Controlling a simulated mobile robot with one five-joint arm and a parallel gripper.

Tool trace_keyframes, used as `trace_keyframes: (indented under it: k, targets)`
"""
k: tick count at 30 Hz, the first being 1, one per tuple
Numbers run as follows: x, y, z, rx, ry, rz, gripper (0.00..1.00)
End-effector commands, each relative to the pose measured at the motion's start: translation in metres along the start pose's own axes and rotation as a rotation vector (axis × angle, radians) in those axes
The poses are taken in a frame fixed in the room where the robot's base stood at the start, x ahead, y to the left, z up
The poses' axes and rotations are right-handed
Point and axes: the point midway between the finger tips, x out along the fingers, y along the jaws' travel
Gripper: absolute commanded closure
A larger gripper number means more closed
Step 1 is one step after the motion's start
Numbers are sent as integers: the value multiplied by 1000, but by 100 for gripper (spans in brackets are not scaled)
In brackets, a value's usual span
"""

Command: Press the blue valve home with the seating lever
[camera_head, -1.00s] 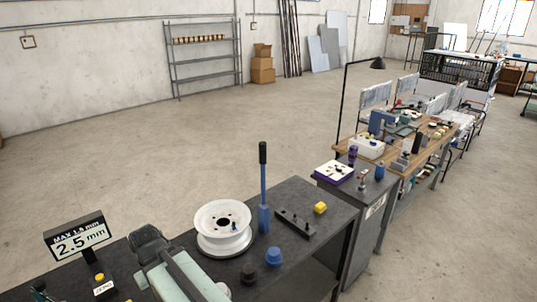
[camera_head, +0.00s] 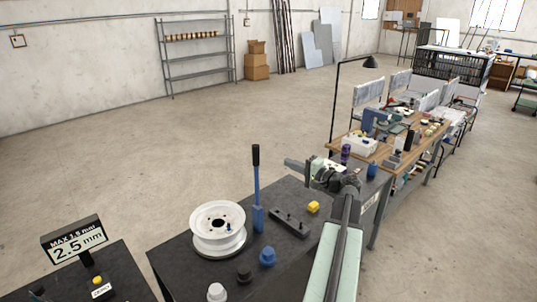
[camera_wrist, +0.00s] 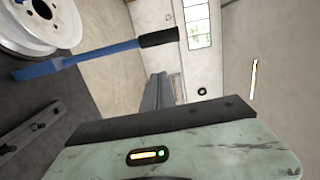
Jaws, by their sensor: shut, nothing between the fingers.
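The seating lever (camera_head: 258,215) stands upright on the dark bench, a blue bar with a black grip. In the wrist view the lever (camera_wrist: 85,58) appears lying sideways, its black grip toward the window. The white wheel rim (camera_head: 211,245) sits left of the lever and also shows in the wrist view (camera_wrist: 65,22). The small blue valve (camera_head: 228,227) is at the rim's inner face; its depth is too small to judge. My gripper (camera_head: 290,163) is shut and empty, in the air to the right of the lever's grip, apart from it.
Blue (camera_head: 267,257), black (camera_head: 244,273) and white (camera_head: 217,292) knobs stand in front. A "2.5 mm" display (camera_head: 75,242) stands left.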

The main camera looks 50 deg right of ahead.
Motion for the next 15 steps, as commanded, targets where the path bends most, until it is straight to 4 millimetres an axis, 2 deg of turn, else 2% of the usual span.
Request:
trace_keyframes:
  k: [1,3,7,11,15]
  targets:
    - [-9,-5,-10,8,22,-19,100]
    - [-15,-8,-16,13,35,-32,100]
    - [-12,-8,-16,14,34,-33,100]
    - [4,-8,-16,14,32,-32,100]
    - [33,-9,-18,13,31,-32,100]
